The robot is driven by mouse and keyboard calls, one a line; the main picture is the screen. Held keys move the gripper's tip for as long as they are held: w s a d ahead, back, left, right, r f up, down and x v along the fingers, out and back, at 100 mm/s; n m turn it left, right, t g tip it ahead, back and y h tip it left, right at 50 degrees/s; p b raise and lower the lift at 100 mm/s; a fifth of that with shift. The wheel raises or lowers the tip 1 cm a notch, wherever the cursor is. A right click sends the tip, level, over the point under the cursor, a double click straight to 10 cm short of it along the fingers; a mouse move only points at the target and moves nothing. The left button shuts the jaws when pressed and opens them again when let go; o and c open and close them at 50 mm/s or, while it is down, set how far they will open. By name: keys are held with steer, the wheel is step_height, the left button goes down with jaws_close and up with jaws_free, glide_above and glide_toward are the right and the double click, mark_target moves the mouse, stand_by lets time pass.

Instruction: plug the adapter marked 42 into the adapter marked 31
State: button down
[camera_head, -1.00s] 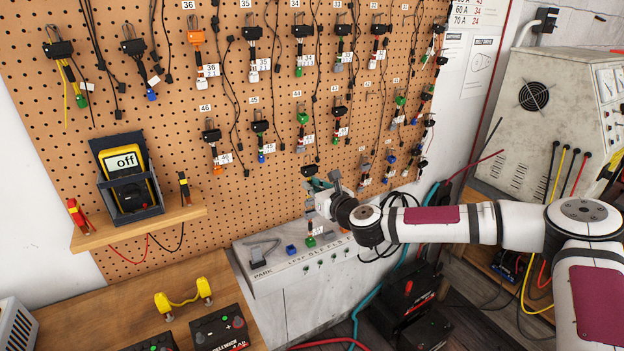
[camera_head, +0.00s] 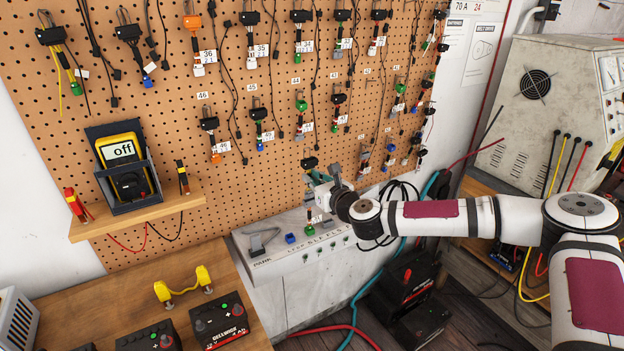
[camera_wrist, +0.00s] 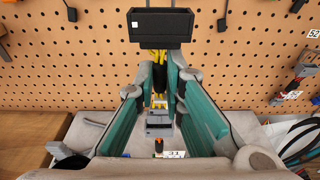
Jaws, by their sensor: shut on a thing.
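My gripper (camera_wrist: 160,112) is shut on the held adapter. Its black block (camera_wrist: 160,26) stands above the teal finger pads, with yellow wires running down to a grey connector (camera_wrist: 158,122) between them. No number is readable on it. The adapter marked 31 (camera_wrist: 158,146) shows below the connector as a small orange and dark tip beside its white tag (camera_wrist: 174,154). In the head view, adapter 31 (camera_head: 310,216) stands upright on the grey bench box, green at its foot. My gripper (camera_head: 322,184) is just above it. I cannot tell whether the connectors touch.
The pegboard (camera_head: 270,185) behind holds several hanging adapters and leads. The meter shelf (camera_head: 140,216) is further left.

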steer(key=shift+f, duration=0.65)
stand_by(1.1)
steer(key=c, duration=1.6)
jaws_free()
steer(key=v, duration=1.2)
